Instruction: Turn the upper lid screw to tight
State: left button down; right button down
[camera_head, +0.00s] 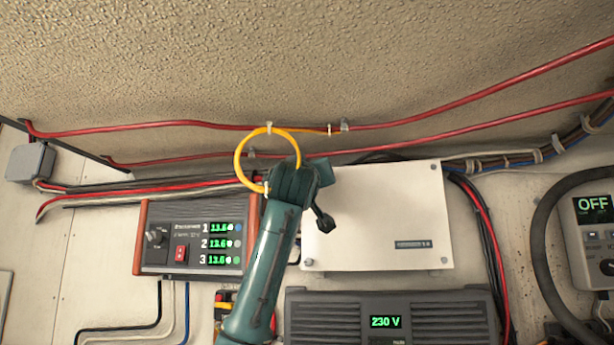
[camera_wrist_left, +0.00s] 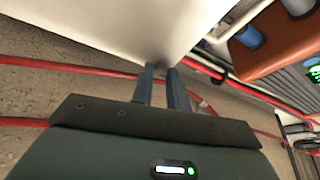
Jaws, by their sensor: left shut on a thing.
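The white box lid (camera_head: 385,215) is fixed to the wall in the middle of the head view. A small screw (camera_head: 309,262) shows at its lower left corner. My left gripper (camera_head: 318,167) is at the lid's upper left corner, with my teal arm reaching up from below. In the left wrist view, the two fingers (camera_wrist_left: 161,72) are close together at the corner of the white lid (camera_wrist_left: 110,30), shut on the upper lid screw. The screw is mostly hidden between the fingertips, so its turn angle cannot be read. My right gripper is not in view.
A yellow cable loop (camera_head: 240,150) hangs just left of my gripper, and red cables (camera_head: 190,124) run above. A red-sided panel with green readouts (camera_head: 192,238) is at the left. A grey 230 V unit (camera_head: 390,316) sits below the lid.

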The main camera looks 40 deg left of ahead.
pick_arm(q)
jog(key=shift+m+h, duration=0.3)
jog(key=shift+m, duration=0.3)
jog(key=shift+s+a+r+m+t+h, duration=0.15)
jog(key=shift+m+h, duration=1.5)
jog(key=shift+m, duration=2.15)
jog(key=shift+s+a+r+m+t+h, duration=0.15)
jog(key=shift+m+h, duration=1.45)
jog(key=shift+m, duration=2.2)
jog(key=shift+s+a+r+m+h, duration=0.1)
jog(key=shift+a+m+h, duration=0.15)
jog(key=shift+m+h, duration=2.5)
jog(key=shift+m+y, duration=1.1)
jog(key=shift+m, duration=0.05)
jog(key=c, duration=1.4)
grip_release()
jog(key=shift+w, duration=0.1)
jog(key=shift+o, duration=0.2)
